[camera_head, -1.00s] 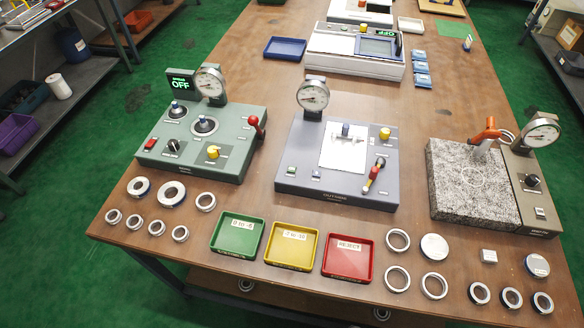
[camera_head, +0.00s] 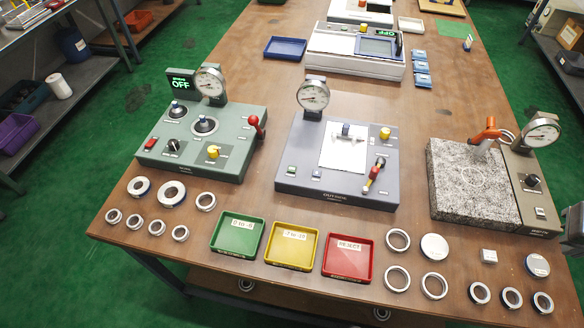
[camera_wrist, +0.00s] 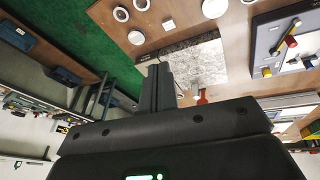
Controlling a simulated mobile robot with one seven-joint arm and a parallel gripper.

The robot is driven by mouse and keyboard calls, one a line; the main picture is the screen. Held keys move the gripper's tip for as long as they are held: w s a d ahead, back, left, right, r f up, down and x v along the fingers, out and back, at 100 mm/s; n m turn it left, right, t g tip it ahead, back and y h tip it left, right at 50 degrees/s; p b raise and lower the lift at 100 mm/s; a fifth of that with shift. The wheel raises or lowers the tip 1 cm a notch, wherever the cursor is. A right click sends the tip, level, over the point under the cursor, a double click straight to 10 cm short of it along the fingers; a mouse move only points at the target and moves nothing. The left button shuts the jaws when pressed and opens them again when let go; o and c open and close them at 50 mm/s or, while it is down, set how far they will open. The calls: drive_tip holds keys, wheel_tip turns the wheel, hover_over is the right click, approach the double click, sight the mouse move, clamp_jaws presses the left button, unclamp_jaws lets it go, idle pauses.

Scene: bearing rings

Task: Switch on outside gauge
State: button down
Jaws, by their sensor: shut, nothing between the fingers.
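The outside gauge (camera_head: 290,150) is the blue-grey box in the middle of the bench, with a round dial (camera_head: 313,95) at its back. Part of the gauge (camera_wrist: 263,42) shows at the right of the wrist view. My gripper (camera_wrist: 158,72) is shut and empty, away from the gauge; its fingers show before the granite block.
A green gauge (camera_head: 190,145) with an "OFF" display (camera_head: 181,84) stands left. A granite block (camera_head: 465,185) with a gauge stands right. Green (camera_head: 238,237), yellow (camera_head: 291,246) and red trays (camera_head: 347,257) lie in front, with several rings either side.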

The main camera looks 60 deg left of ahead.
drive_tip(key=w+a+f+n+h, duration=0.1)
drive_tip(key=w+a+n, duration=0.15)
drive_tip(key=a, duration=0.55)
drive_tip(key=w+a+f+n, duration=0.1)
drive_tip(key=w+a+n, duration=0.15)
drive_tip(key=a, duration=0.55)
drive_tip(key=n+t, duration=0.5)
drive_tip(key=n, duration=0.9)
hover_over(288, 170)
wheel_tip(288, 170, down, 13)
drive_tip(key=shift+h, duration=0.3)
drive_tip(key=shift+f, duration=0.15)
drive_tip(key=shift+f, duration=4.3)
drive_tip(key=shift+f, duration=0.4)
